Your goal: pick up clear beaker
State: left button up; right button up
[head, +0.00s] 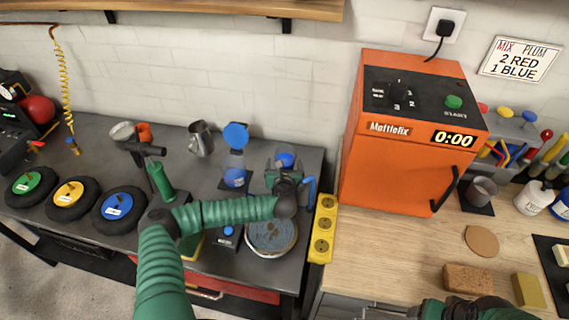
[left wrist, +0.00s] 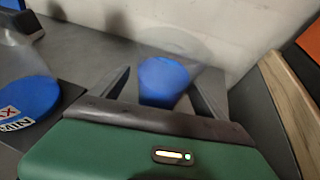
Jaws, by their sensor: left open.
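The clear beaker (left wrist: 163,82) holds blue liquid and stands on the grey bench near the wall. In the head view its blue part (head: 286,159) shows just behind my left gripper (head: 285,180). In the left wrist view the beaker is between the two open fingers of my left gripper (left wrist: 160,92), with a finger on each side. I cannot tell whether either finger touches it. The gripper body hides the beaker's base. Part of my right arm shows at the bottom right of the head view; its fingers are out of view.
A metal pitcher (head: 200,139) is farther left. A round blue-grey disc (head: 271,234), a yellow power strip (head: 322,228) and an orange machine (head: 410,135) are nearby.

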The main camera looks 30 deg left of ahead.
pick_arm(q)
jog(key=shift+w+a+f, duration=0.1)
jog(key=shift+w+f, duration=0.1)
jog(key=shift+w, duration=0.15)
jog(key=shift+s+r, duration=0.1)
jog(key=shift+s, duration=0.05)
jog(key=c, duration=1.7)
jog(key=shift+o, duration=0.2)
